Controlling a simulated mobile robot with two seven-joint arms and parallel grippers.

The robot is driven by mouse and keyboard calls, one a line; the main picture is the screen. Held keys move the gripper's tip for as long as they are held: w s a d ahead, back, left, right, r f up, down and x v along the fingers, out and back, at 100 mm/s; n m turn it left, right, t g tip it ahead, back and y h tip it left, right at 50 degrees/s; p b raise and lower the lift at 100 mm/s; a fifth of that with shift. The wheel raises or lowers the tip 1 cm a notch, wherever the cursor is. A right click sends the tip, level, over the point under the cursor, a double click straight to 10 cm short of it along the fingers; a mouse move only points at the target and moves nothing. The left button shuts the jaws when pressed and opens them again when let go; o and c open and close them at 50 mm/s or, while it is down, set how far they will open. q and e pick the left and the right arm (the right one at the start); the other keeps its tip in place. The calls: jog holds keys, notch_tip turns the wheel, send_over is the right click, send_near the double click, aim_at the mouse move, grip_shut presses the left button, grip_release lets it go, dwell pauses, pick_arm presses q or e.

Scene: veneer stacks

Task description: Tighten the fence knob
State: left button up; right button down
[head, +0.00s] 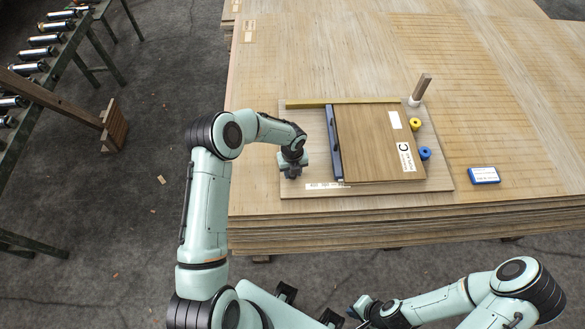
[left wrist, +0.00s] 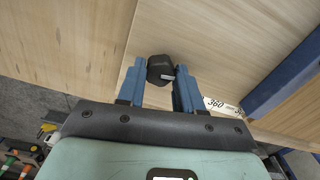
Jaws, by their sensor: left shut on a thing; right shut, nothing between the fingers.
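The fence knob (left wrist: 160,69) is black with a pale mark on its lower side, and it sits between the blue fingers of my left gripper (left wrist: 158,76) in the left wrist view. My left gripper (head: 291,172) is shut on it, pointing down at the left part of a wooden base board (head: 300,104). The gripper hides the knob in the head view. The dark blue fence (head: 334,145) runs along the left edge of a brown veneer stack (head: 375,140) and also shows in the left wrist view (left wrist: 284,84). My right gripper (head: 360,306) is shut and empty, low in front of the large stack.
A yellow strip (head: 345,102) lies along the board's back. A yellow ring (head: 415,123), a blue ring (head: 425,152) and a wooden stick (head: 423,86) are at its right. A blue box (head: 484,175) lies on the large veneer stack (head: 510,110), whose right side is mostly clear.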

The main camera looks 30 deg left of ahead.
pick_arm(q)
jog(key=shift+r+m+p, duration=0.1)
jog(key=shift+m+p, duration=0.5)
jog(key=shift+m, duration=0.6)
pick_arm(e)
jog(key=shift+w+r, duration=0.7)
jog(key=shift+r, duration=0.3)
pick_arm(q)
jog(key=o, duration=1)
jog(key=shift+o, duration=0.2)
notch_tip(320, 180, up, 13)
jog(key=shift+r+p, duration=0.15)
jog(key=shift+p, duration=0.2)
pick_arm(e)
jog(key=shift+w+r, duration=0.4)
jog(key=shift+r, duration=0.05)
